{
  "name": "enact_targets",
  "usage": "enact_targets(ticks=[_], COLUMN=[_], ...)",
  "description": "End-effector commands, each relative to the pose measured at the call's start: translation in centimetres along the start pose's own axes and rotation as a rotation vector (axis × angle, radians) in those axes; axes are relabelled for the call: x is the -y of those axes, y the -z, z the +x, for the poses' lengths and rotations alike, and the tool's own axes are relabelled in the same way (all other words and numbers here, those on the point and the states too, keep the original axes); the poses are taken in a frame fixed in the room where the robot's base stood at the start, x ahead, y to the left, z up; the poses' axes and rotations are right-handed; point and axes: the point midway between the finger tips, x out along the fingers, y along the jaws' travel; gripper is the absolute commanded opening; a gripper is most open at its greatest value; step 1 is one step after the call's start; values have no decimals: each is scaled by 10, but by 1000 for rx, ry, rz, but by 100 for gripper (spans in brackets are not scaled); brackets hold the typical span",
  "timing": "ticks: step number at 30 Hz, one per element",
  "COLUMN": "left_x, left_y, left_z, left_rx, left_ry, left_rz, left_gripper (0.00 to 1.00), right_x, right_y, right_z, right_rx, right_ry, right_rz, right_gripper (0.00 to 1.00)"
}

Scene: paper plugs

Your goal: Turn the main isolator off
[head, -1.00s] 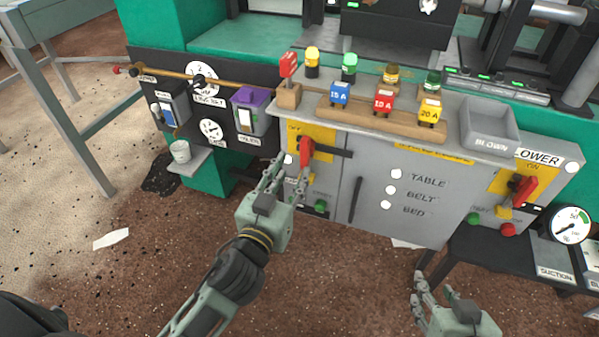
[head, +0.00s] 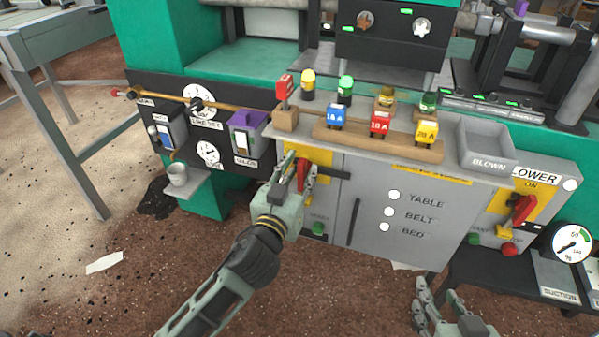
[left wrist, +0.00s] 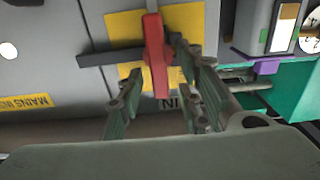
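The main isolator's red handle (head: 302,174) sits on a yellow plate (head: 321,158) at the upper left of the grey cabinet (head: 370,215). In the left wrist view the red handle (left wrist: 156,60) stands over the yellow plate (left wrist: 126,27), with a dark bar (left wrist: 95,59) behind it. My left gripper (head: 296,172) is at the handle. In the left wrist view its fingers (left wrist: 158,80) are apart, one on each side of the handle, not closed on it. In the head view the fingers partly hide the handle. My right gripper (head: 436,293) is open and empty, low on the right.
The blower box with a second red handle (head: 522,210) is at the right. Above the cabinet are coloured plugs on a wooden rack (head: 350,138) and a BLOWN tray (head: 487,148). A purple-topped switch (head: 245,135) is left of the isolator. A green button (head: 318,229) lies below it.

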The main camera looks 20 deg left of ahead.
Motion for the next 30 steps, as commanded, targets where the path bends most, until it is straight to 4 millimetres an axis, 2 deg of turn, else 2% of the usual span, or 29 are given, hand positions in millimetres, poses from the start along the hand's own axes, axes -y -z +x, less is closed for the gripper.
enact_targets(ticks=[1,12,25,30], left_x=[0,0,0,1], left_y=[0,0,0,0], left_z=[0,0,0,9], left_rx=[0,0,0,0], left_ry=[0,0,0,2], left_rz=[0,1,-2,-33], left_gripper=[31,0,0,0], right_x=[0,0,0,0], right_y=[0,0,-1,-2], right_z=[0,0,0,0], right_rx=[0,1,3,8], right_ry=[0,0,0,0], right_rz=[0,0,0,0], right_gripper=[40,40,40,40])
